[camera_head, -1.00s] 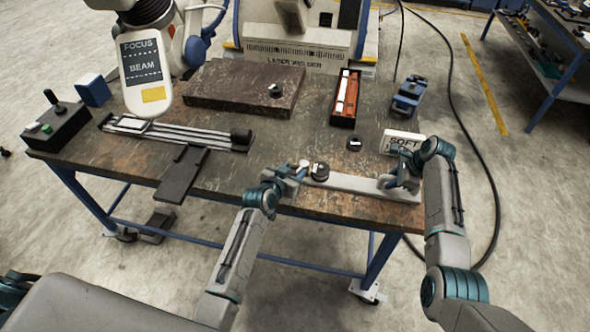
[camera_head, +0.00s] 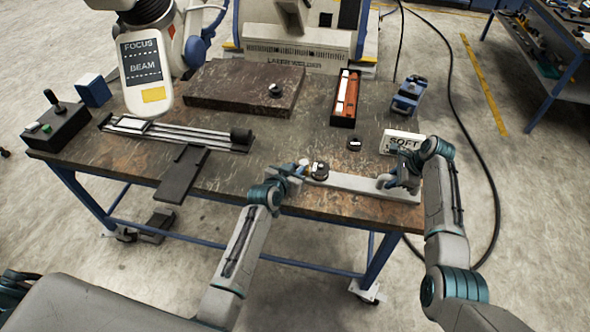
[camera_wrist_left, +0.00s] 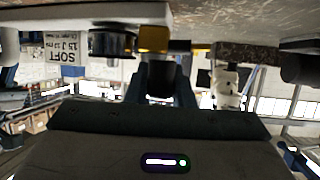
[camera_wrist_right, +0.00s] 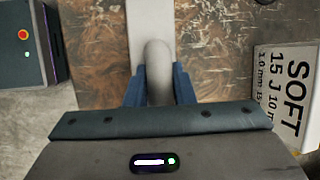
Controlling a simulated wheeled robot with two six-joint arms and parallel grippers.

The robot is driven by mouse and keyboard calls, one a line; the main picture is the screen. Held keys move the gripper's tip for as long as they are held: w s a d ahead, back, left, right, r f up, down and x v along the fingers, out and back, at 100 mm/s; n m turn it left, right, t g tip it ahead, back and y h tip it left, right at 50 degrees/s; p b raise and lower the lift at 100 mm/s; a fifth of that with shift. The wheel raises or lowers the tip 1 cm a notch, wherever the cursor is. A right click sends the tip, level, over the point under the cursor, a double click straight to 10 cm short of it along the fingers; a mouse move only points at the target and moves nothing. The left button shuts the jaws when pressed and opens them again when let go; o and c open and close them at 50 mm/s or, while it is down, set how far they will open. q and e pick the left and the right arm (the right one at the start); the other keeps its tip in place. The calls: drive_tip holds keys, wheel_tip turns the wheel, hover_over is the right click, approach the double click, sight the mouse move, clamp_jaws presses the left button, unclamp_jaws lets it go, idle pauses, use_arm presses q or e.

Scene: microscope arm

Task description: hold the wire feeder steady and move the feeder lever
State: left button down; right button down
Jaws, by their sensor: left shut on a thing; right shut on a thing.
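The wire feeder (camera_head: 350,181) is a long light-grey bar lying along the front edge of the bench, with a black round knob (camera_head: 319,170) near its left end. My left gripper (camera_head: 297,171) is at that left end, shut on a small dark part that I take for the feeder lever (camera_wrist_left: 160,73). In the left wrist view it sits just under a gold fitting, beside a black cylinder. My right gripper (camera_head: 391,180) is at the bar's right end. It is shut on an upright, rounded grey post (camera_wrist_right: 158,65) of the feeder. My fingers hide part of both.
A white SOFT card (camera_head: 402,141) stands behind my right gripper. A small black ring-like piece (camera_head: 354,144), a black tray with orange contents (camera_head: 343,118) and a dark slab (camera_head: 240,90) lie further back. A slide rail (camera_head: 175,130) and a control box (camera_head: 58,128) are on the left.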

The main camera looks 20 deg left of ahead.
use_arm(q)
drive_tip(key=shift+f, duration=0.1)
drive_tip(key=shift+s+d+n+y, duration=0.1)
drive_tip(key=shift+d+n+y, duration=0.1)
drive_tip(key=shift+n+y, duration=0.55)
drive_tip(key=shift+s+d+n+y, duration=0.1)
drive_tip(key=shift+d+n+y, duration=0.1)
drive_tip(key=shift+n+y, duration=0.55)
drive_tip(key=c, duration=1.3)
unclamp_jaws()
drive_tip(key=shift+o, duration=0.2)
drive_tip(key=v, duration=0.7)
drive_tip(key=shift+s, duration=0.25)
drive_tip(key=shift+d, duration=0.1)
